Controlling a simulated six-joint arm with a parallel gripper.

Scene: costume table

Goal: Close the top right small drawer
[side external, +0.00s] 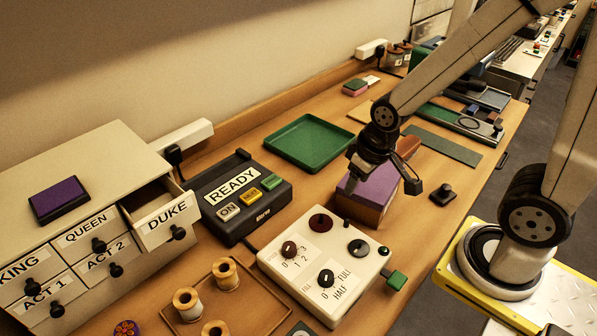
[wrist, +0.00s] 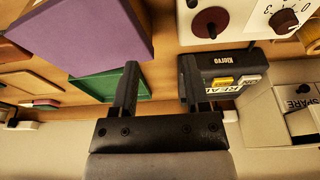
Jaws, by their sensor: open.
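The small drawer labelled DUKE (side external: 165,219), at the top right of the cream cabinet (side external: 101,152), is pulled out, with its hollow inside and a dark round knob showing. The other labelled drawers, such as QUEEN (side external: 92,236), look shut. My gripper (side external: 383,184) is open and empty, over the purple-topped box (side external: 372,188), well to the right of the drawer. In the wrist view its two fingers (wrist: 160,75) stand apart with nothing between them. The cabinet shows in part at that view's right edge, with a SPARE label (wrist: 303,89).
A black box reading READY (side external: 237,194) and a white knob panel (side external: 322,262) stand between my gripper and the cabinet. A green tray (side external: 308,142) lies behind. A wooden tray with thread spools (side external: 226,274) is in front of the drawers. A purple pad (side external: 59,199) lies on the cabinet.

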